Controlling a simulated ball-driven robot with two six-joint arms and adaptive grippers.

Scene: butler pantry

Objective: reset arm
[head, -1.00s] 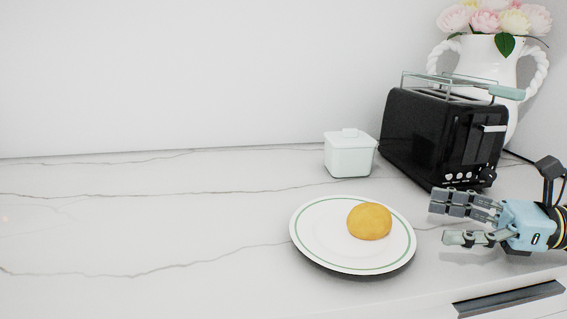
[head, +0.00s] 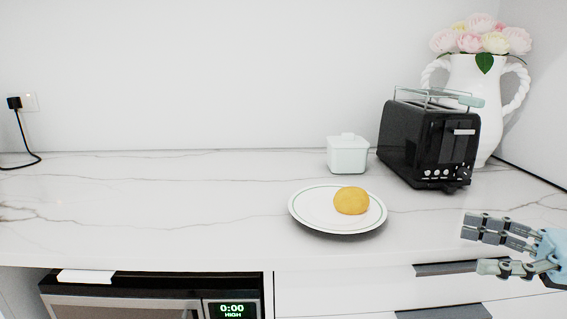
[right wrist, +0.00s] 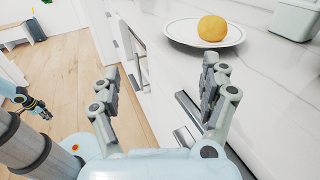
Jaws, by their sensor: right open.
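My right gripper (head: 490,250) is at the lower right of the head view, in front of the counter's front edge, open and empty. In the right wrist view its two fingers (right wrist: 160,95) stand apart with nothing between them. A round yellow bun (head: 351,201) lies on a white plate (head: 310,213) with a green ring, on the counter to the left of the gripper. The bun (right wrist: 212,28) and plate (right wrist: 180,32) also show in the right wrist view, beyond the fingers. My left gripper is not in the head view.
A black toaster (head: 425,143), a white lidded jar (head: 347,155) and a white flower vase (head: 490,95) stand at the back right of the marble counter (head: 150,200). Its left part is clear. A microwave (head: 130,305) and drawers are below.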

